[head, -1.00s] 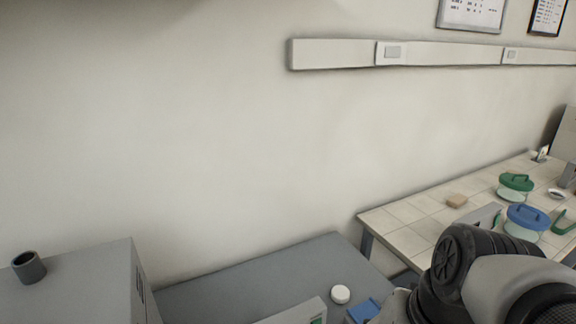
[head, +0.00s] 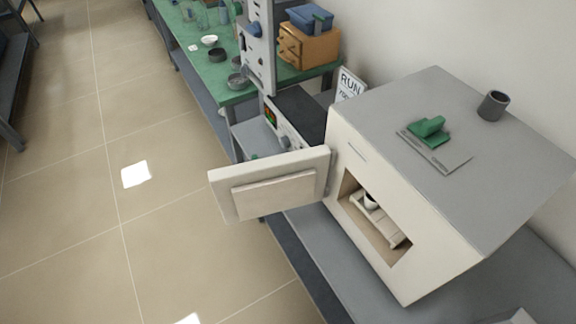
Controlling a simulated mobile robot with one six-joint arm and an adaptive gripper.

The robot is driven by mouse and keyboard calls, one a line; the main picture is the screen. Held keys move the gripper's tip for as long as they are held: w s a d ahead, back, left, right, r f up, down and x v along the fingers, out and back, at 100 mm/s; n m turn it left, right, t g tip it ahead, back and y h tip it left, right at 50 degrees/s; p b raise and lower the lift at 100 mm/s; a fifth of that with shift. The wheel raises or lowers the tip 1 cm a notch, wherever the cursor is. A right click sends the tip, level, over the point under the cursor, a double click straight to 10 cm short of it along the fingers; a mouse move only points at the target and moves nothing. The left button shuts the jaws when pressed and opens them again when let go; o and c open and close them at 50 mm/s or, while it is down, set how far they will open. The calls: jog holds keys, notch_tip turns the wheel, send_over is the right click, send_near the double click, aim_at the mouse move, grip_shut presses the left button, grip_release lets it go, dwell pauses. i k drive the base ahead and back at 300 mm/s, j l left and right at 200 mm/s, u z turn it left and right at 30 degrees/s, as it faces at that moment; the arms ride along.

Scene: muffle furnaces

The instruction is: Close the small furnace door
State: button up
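The small furnace (head: 375,242) is a cream box with a grey top, standing on a grey bench at the right of the head view. Its door (head: 272,184) is wide open, swung out to the left from the front's left edge, with its raised inner panel facing the camera. The chamber opening (head: 385,238) is exposed, and a small pale crucible (head: 370,203) sits inside on a light support. My gripper is not in view now, so its state is hidden.
A green object (head: 428,130) and a dark cup-like flue (head: 493,105) are on the furnace top. Behind the door are a control unit (head: 285,138) and a green bench (head: 218,92) with dishes and a wooden drawer box (head: 308,46). The tiled floor (head: 170,235) at left is clear.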

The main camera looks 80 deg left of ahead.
aim_at(246, 191)
jog(key=k+j, duration=0.15)
jog(key=j, duration=0.2)
jog(key=k+j, duration=0.15)
jog(key=j, duration=0.2)
jog(key=k+j+u, duration=0.1)
jog(key=j, duration=0.25)
jog(key=k+j, duration=0.2)
jog(key=j, duration=0.2)
jog(key=k+j, duration=0.15)
jog(key=j, duration=0.2)
jog(key=k+j+u, duration=0.1)
jog(key=j, duration=0.3)
jog(key=k+j, duration=0.2)
jog(key=j, duration=0.15)
jog(key=k+j, duration=0.1)
jog(key=j, duration=0.3)
jog(key=l, duration=0.4)
jog(key=k+l+u, duration=0.1)
jog(key=l, duration=0.25)
